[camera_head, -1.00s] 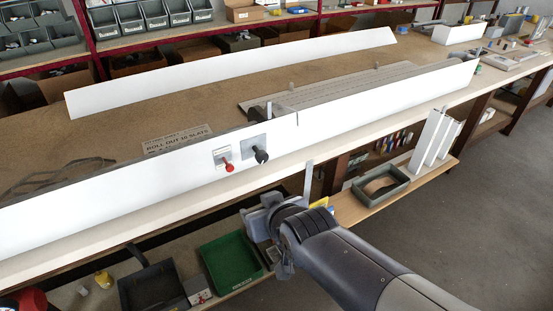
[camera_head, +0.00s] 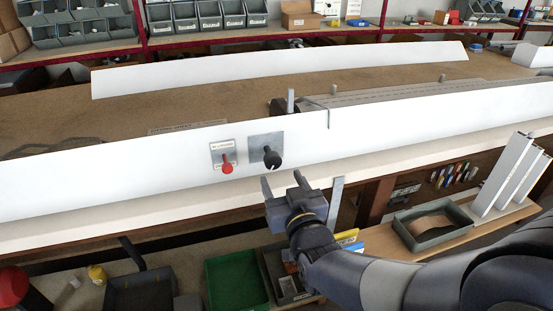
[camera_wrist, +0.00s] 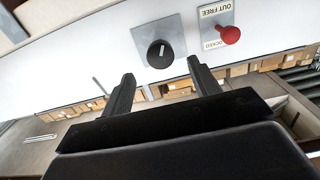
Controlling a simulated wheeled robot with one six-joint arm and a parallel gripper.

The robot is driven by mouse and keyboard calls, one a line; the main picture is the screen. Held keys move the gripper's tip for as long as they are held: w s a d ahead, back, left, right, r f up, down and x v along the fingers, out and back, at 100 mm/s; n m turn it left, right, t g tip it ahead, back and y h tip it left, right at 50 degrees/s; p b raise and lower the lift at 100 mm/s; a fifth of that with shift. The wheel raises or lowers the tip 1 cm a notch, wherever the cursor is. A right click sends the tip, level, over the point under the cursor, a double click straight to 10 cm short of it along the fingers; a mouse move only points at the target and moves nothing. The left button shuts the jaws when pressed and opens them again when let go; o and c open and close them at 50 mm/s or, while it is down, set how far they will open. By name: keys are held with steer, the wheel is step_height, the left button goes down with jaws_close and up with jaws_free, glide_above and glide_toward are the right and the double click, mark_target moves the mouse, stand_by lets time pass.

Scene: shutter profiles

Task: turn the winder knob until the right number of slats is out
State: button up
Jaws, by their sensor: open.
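The winder knob (camera_head: 271,157) is black and sits on a square grey plate on the long white front panel (camera_head: 400,125). It also shows in the wrist view (camera_wrist: 160,53), with a pale mark on its face. Left of it in the head view is a red lever (camera_head: 227,165) on a labelled plate; the wrist view shows the red lever (camera_wrist: 229,35) to the right of the knob. My gripper (camera_head: 282,180) is open and empty, just below and in front of the knob, not touching it. Grey slats (camera_head: 400,97) lie behind the panel, partly hidden by it.
A long white strip (camera_head: 280,66) stands behind on the brown bench. A sign (camera_head: 185,128) behind the panel is mostly hidden. Below are a green bin (camera_head: 235,280), a grey tray (camera_head: 432,228) and several upright white profiles (camera_head: 502,175). Space directly before the knob is clear.

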mark_target(270, 158)
steer(key=x, duration=1)
steer(key=shift+p, duration=0.3)
steer(key=shift+c, duration=0.5)
steer(key=c, duration=0.9)
steer(key=shift+o, duration=0.2)
steer(key=shift+f, duration=0.1)
steer(key=shift+m+b, duration=0.3)
steer(key=shift+b, duration=0.25)
